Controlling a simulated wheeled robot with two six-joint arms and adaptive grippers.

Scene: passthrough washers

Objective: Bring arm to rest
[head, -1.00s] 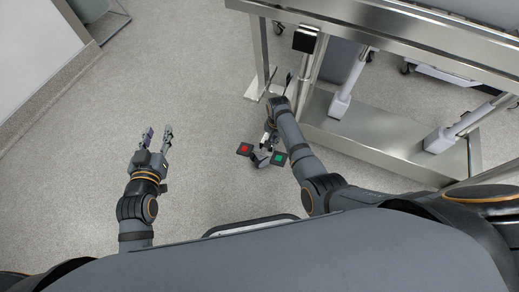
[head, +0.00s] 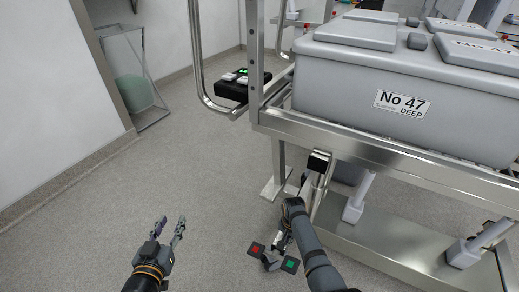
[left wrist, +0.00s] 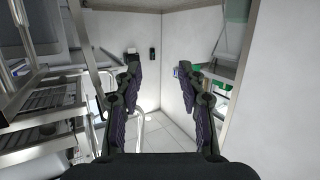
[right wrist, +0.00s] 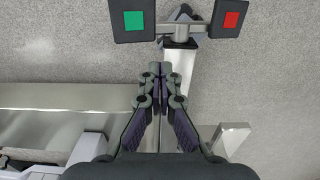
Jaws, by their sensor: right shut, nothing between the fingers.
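My left gripper (head: 168,232) is at the lower left of the head view, over bare floor, with its fingers apart and nothing between them. The left wrist view shows its two fingers (left wrist: 160,80) spread wide. My right arm reaches down beside the steel frame in the head view. Its gripper shows clearly in the right wrist view (right wrist: 160,72), with the fingertips together and nothing held. A pedal stand with a green pad (right wrist: 134,21) and a red pad (right wrist: 231,20) is just beyond the fingertips.
A steel frame (head: 400,155) carries a grey tub (head: 350,80) labelled "No 47 DEEP" at the right. Its lower shelf (head: 400,240) is close to my right arm. A black box (head: 232,90) with lit buttons is at the back. The floor on the left is clear.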

